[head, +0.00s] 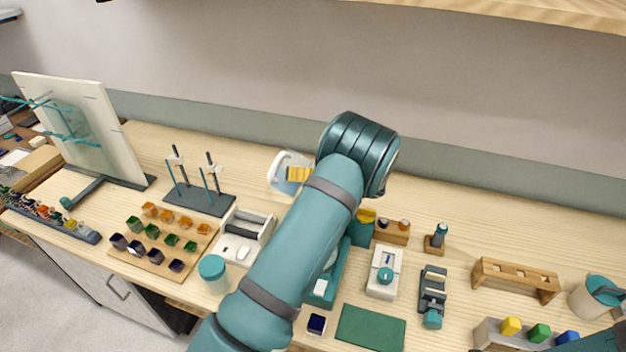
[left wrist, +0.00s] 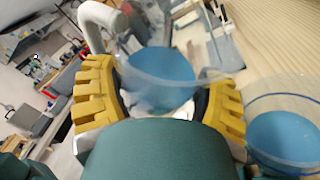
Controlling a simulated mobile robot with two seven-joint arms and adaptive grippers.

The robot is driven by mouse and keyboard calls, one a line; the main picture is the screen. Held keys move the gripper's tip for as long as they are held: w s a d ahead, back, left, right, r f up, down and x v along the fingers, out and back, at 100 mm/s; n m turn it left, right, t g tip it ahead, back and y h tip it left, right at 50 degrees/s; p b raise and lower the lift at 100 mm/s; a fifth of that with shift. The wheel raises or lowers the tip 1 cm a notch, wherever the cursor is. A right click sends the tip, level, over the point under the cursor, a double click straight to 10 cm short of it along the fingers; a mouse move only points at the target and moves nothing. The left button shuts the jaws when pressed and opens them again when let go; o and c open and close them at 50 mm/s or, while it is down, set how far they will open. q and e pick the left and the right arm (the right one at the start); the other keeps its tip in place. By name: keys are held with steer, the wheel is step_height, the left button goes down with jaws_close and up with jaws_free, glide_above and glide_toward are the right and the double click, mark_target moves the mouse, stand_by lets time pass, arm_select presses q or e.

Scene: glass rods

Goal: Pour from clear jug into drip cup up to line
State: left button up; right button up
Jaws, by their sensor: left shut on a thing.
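My left gripper (left wrist: 160,98) has its yellow ribbed fingers shut on a clear jug (left wrist: 150,68) holding blue liquid, in the left wrist view. In the head view the jug (head: 282,166) shows only partly, left of my wrist, with one yellow finger (head: 299,174) against it. The left arm hides the rest. At the right edge of the left wrist view, apart from the jug, is a clear round vessel (left wrist: 285,132) with blue liquid and blue rings; I cannot tell whether it is the drip cup. No liquid stream is visible. My right gripper is not in view.
Left of the arm are a rod stand (head: 200,200), a wooden board (head: 150,262) of coloured cubes and a teal-lidded jar (head: 213,272). Right of it are a green mat (head: 371,328) and a wooden rack (head: 515,280). The wall runs behind the bench.

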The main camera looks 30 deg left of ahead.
arm_select(q)
steer(key=shift+w+r+m+y, duration=0.1)
steer(key=shift+r+m+y, duration=0.55)
steer(key=shift+m, duration=0.45)
steer(key=shift+w+r+m+y, duration=0.1)
steer(key=shift+r+m+y, duration=0.5)
steer(key=shift+m, duration=0.5)
stand_by(5.8)
